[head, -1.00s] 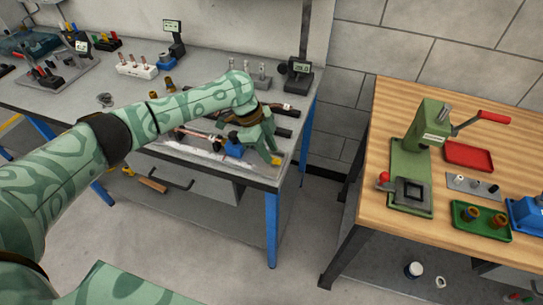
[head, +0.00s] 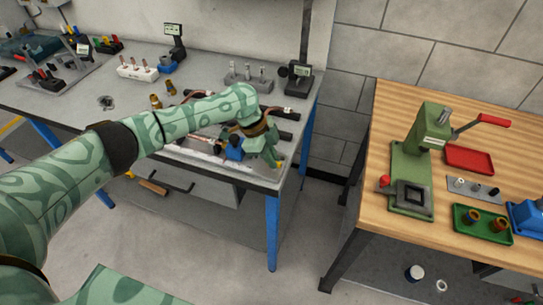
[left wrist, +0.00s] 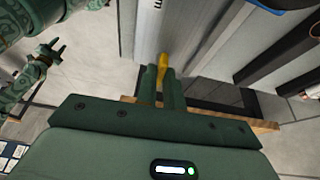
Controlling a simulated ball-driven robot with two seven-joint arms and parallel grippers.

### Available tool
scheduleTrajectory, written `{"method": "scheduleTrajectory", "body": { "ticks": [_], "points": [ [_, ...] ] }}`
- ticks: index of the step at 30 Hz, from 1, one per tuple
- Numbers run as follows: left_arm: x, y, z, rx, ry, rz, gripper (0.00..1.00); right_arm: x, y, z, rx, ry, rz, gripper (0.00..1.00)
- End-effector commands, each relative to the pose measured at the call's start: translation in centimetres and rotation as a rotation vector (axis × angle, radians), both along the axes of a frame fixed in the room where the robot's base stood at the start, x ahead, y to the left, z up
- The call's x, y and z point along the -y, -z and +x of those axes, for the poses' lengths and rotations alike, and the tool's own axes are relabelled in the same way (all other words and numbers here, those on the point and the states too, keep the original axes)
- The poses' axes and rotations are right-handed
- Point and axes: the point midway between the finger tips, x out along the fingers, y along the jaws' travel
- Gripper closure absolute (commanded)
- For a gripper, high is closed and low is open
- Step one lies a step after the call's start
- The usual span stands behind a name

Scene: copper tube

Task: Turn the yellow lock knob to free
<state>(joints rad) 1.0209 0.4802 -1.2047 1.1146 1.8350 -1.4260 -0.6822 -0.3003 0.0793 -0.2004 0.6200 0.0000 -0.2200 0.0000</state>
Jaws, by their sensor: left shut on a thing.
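The yellow lock knob (head: 280,164) sits at the front right corner of the grey bench's fixture, mostly hidden by my left gripper (head: 275,160). In the left wrist view the yellow knob (left wrist: 162,62) shows as a narrow upright piece between the fingertips of my left gripper (left wrist: 161,78). The fingers are close together and shut on it. The mark the knob points to cannot be read. My right gripper (left wrist: 54,48) shows small at the left of the left wrist view; its opening is unclear.
A blue part (head: 234,149) and dark clamp bars (head: 282,113) with a copper tube (head: 272,108) are close to my left gripper. A wooden table (head: 376,185) with a green press (head: 415,165) stands to the right, across a gap.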

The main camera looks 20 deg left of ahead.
Motion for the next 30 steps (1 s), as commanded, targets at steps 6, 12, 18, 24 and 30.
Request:
{"method": "scheduleTrajectory", "body": {
  "ticks": [6, 12, 18, 24, 30],
  "points": [
    [0.1, -0.6, -0.1, 0.0, -0.104, -0.001, 1.0, 0.0, -2.3, 0.4, 0.009, 0.0, 0.0, 0.64],
    [0.1, -0.8, -0.3, -0.001, -0.269, -0.002, 1.0, 0.0, -5.2, 0.8, 0.018, 0.0, 0.0, 0.64],
    [0.2, -0.8, -0.4, 0.0, -0.459, -0.003, 1.0, 0.0, -8.3, 1.1, 0.025, 0.001, 0.0, 0.64],
    [0.3, -0.8, -0.5, -0.001, -0.649, -0.003, 1.0, 0.0, -11.1, 1.3, 0.031, 0.001, 0.0, 0.64],
    [0.4, -0.7, -0.5, -0.001, -0.838, -0.002, 1.0, 0.0, -13.7, 1.4, 0.034, 0.001, 0.0, 0.64]
  ]
}}
